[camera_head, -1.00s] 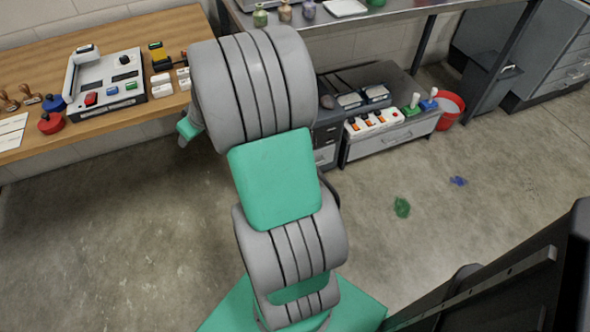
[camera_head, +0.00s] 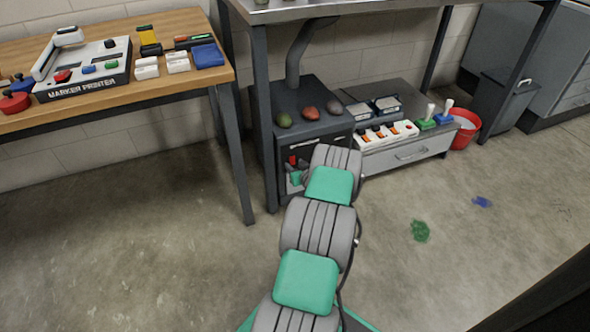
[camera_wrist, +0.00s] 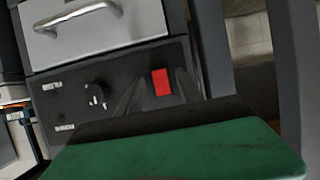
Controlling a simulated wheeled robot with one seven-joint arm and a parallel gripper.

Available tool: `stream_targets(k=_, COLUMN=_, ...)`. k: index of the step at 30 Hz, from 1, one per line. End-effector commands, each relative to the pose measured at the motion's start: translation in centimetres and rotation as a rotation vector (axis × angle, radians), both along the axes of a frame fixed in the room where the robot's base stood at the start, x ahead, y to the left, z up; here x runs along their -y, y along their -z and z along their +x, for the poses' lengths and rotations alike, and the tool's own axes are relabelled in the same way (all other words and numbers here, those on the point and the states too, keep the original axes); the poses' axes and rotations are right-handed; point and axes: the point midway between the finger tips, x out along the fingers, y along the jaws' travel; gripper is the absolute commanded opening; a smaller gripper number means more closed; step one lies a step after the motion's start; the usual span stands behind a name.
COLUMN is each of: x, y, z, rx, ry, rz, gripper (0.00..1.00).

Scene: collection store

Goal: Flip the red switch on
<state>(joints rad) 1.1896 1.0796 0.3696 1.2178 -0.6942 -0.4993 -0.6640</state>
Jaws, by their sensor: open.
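The red switch (camera_wrist: 161,82) is on the dark front panel (camera_wrist: 60,112) of a grey appliance, right of a round dial (camera_wrist: 97,92). It shows small in the head view (camera_head: 293,160), on the appliance (camera_head: 310,115) under the metal table. My gripper (camera_head: 296,178) is low in front of that panel, partly hidden by my arm. In the wrist view my gripper (camera_wrist: 158,92) is open and empty, with its dark fingers on either side of the switch. I cannot tell whether they touch it, or which way the switch is set.
A drawer handle (camera_wrist: 80,14) sticks out above the panel. A table leg (camera_head: 265,120) stands close left of the appliance. The floor in front is clear.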

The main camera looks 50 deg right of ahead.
Motion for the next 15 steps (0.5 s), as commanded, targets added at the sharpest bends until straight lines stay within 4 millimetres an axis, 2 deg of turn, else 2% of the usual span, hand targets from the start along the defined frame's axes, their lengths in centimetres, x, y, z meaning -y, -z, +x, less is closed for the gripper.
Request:
stream_targets(k=3, x=0.30, y=0.27, z=0.60, rx=0.000, ry=-0.001, rz=0.000, gripper=0.44)
stream_targets(k=9, x=0.31, y=0.20, z=0.59, rx=0.000, ry=0.000, rz=0.001, gripper=0.44)
stream_targets(k=15, x=0.29, y=0.20, z=0.58, rx=0.000, ry=0.000, rz=0.001, gripper=0.27)
